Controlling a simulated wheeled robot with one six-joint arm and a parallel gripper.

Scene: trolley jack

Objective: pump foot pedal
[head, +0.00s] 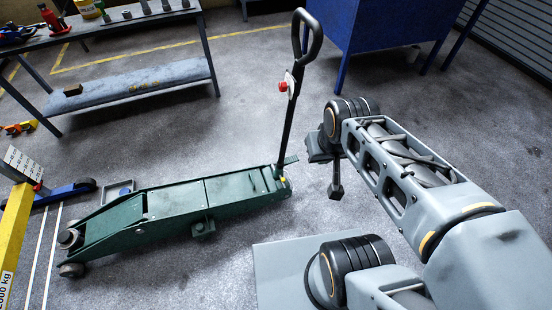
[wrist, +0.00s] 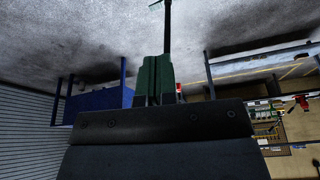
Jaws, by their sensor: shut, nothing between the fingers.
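The long green trolley jack (head: 165,208) lies on the floor in the head view. Its black handle (head: 291,125) stands nearly upright with a loop on top and a red knob. A small dark-green tab at the jack's rear, apparently the foot pedal (head: 291,160), sits beside the handle base. My gripper (head: 336,192) points down to the right of that end, apart from it. In the upside-down wrist view, my gripper (wrist: 154,58) shows shut, empty fingers, overlapping the handle shaft (wrist: 167,25) behind. The pedal is hard to make out there.
A workbench (head: 130,30) with tools stands at the back left. A blue cabinet (head: 375,30) stands at the back right. The floor right of the handle base is clear.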

